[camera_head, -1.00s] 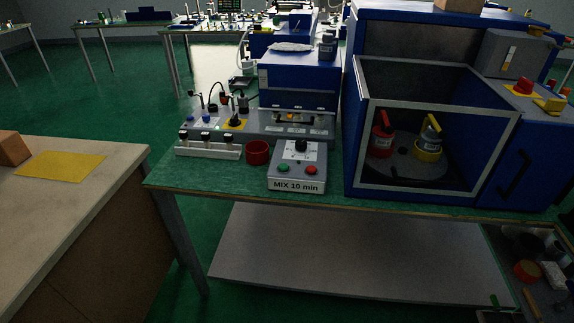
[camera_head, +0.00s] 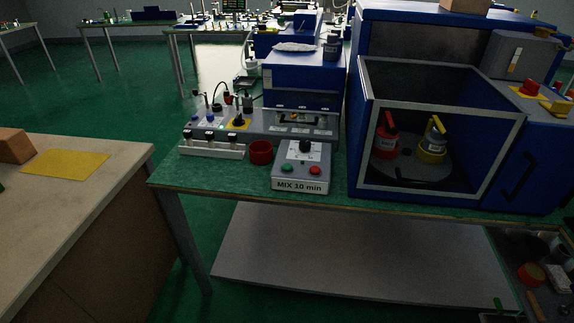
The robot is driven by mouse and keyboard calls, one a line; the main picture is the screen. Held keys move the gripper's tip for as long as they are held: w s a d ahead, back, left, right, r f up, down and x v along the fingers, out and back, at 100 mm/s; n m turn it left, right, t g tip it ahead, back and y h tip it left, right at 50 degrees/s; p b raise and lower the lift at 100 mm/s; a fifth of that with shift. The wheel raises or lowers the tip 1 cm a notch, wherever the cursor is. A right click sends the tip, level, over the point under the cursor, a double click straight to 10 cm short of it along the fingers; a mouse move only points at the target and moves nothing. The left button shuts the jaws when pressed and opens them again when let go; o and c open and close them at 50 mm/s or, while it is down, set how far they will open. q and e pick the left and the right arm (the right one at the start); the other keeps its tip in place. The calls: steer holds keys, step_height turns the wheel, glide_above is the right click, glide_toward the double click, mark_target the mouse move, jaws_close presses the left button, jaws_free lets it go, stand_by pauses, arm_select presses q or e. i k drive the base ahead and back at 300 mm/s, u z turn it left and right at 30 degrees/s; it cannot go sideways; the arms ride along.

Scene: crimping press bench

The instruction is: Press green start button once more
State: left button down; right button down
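The grey control box (camera_head: 300,172) labelled "MIX 10 min" stands near the front edge of the green bench. Its green start button (camera_head: 287,168) is at the left of its sloping top. A red button (camera_head: 315,170) is to the right, and a black knob (camera_head: 305,146) on a white dial is above them. Nothing touches the buttons. Neither of my grippers can be made out in the head view.
A red cup (camera_head: 261,152) and a white rack with dark-capped vials (camera_head: 211,150) stand left of the box. A blue open-fronted machine (camera_head: 361,150) holding red and yellow containers stands right. A beige table (camera_head: 75,210) is at the left.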

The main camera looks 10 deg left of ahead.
mark_target(287, 167)
steer(key=k, duration=0.55)
steer(key=z, duration=0.75)
steer(key=i, duration=0.95)
steer(key=u, duration=0.5)
steer(key=i, duration=0.9)
steer(key=u, duration=0.95)
